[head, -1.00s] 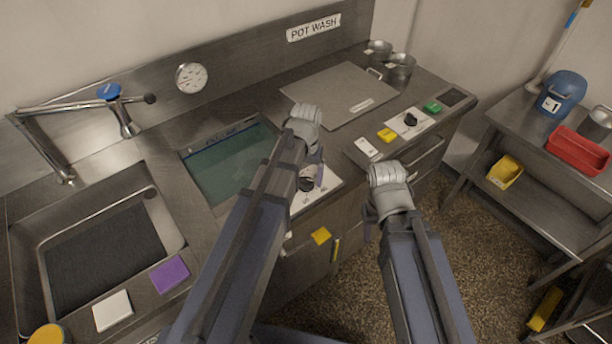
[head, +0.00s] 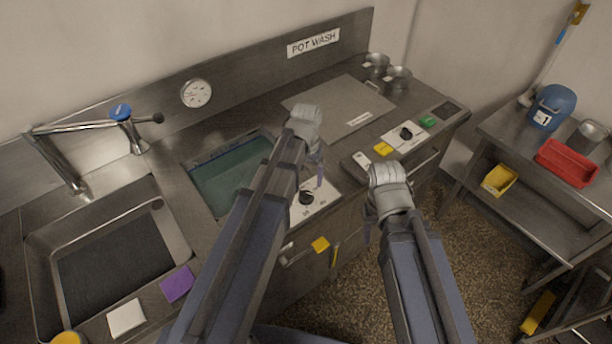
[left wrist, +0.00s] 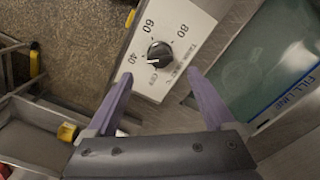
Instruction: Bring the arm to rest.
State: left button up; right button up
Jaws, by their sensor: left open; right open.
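My left gripper (left wrist: 160,103) is open and empty in the left wrist view, with its two purple fingers spread apart. Beyond the fingers is a white dial panel with a black knob (left wrist: 159,54), marked with temperature numbers. In the head view my left arm reaches over the counter front, and the left gripper (head: 316,178) is mostly hidden behind its wrist, near the same knob (head: 306,198). My right gripper (head: 367,232) hangs below the right wrist in front of the drawers, mostly hidden, with no object seen in it.
A water-filled basin (head: 225,177) with a fill line lies left of the left arm. A sink (head: 45,290) with a tap stands further left. A flat metal lid (head: 338,101) lies behind the arms. A steel side table (head: 500,125) stands at right, with open floor between.

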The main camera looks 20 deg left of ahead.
pick_arm(q)
jog(key=shift+r, duration=0.5)
pick_arm(e)
jog(key=shift+r, duration=0.45)
pick_arm(q)
jog(key=shift+f, duration=0.1)
jog(key=s+d+f+m+y+b, duration=0.1)
jog(key=s+d+f+m+b, duration=0.2)
jog(key=s+d, duration=0.7)
jog(key=s, duration=0.4)
jog(key=shift+f+b, duration=0.35)
pick_arm(e)
notch_tip(320, 180, down, 4)
jog(key=shift+r, duration=0.1)
